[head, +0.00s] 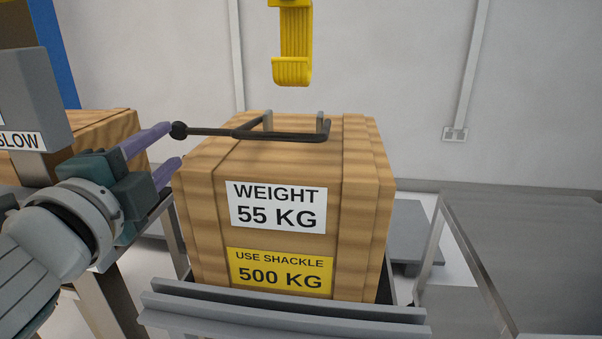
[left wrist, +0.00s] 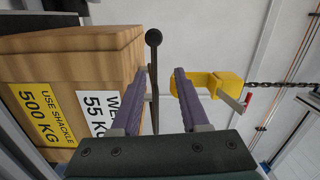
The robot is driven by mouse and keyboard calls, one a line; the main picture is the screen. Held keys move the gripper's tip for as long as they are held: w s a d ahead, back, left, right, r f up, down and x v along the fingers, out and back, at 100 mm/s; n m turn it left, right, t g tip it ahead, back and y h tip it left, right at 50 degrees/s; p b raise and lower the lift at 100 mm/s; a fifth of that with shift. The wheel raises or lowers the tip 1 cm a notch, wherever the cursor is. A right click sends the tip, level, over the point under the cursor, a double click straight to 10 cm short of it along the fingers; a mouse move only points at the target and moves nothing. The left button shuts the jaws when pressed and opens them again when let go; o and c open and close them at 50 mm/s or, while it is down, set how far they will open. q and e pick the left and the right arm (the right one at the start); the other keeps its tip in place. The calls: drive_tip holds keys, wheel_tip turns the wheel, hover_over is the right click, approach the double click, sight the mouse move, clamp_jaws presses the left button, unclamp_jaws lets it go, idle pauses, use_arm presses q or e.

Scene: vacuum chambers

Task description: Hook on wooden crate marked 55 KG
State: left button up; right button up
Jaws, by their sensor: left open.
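The wooden crate (head: 205,215) has a white "WEIGHT 55 KG" label and a yellow "USE SHACKLE 500 KG" label. It also shows in the left wrist view (left wrist: 110,45). A dark bar (head: 215,131) with a ball end lies across its top, reaching out to the left. The yellow hook (head: 293,50) hangs above the crate, apart from it; it also shows in the left wrist view (left wrist: 215,90). My left gripper (head: 174,146) is open beside the crate's upper left, near the ball end. In the left wrist view the bar (left wrist: 154,85) appears between its fingers; contact is unclear.
The crate stands on a grey metal support (head: 285,312). Another wooden crate (head: 95,127) stands behind on the left, near a grey block marked "SLOW" (head: 30,95). A grey table (head: 530,240) stands at the right. A chain (left wrist: 280,85) runs from the hook.

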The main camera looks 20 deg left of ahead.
sight(205, 133)
use_arm(q)
drive_tip(key=shift+m+t+h, duration=0.4)
drive_tip(key=shift+m+h, duration=0.2)
drive_tip(key=shift+m, duration=0.3)
drive_tip(key=x, duration=0.3)
drive_tip(key=f+b+x, duration=0.1)
drive_tip(key=x, duration=0.3)
drive_tip(key=b+x, duration=0.1)
drive_tip(key=x, duration=0.2)
drive_tip(key=shift+w+d+f, duration=0.3)
drive_tip(key=shift+w, duration=0.1)
use_arm(e)
wheel_tip(205, 133, down, 3)
drive_tip(key=shift+w+d+f, duration=0.1)
drive_tip(key=shift+f, duration=0.05)
use_arm(q)
clamp_jaws()
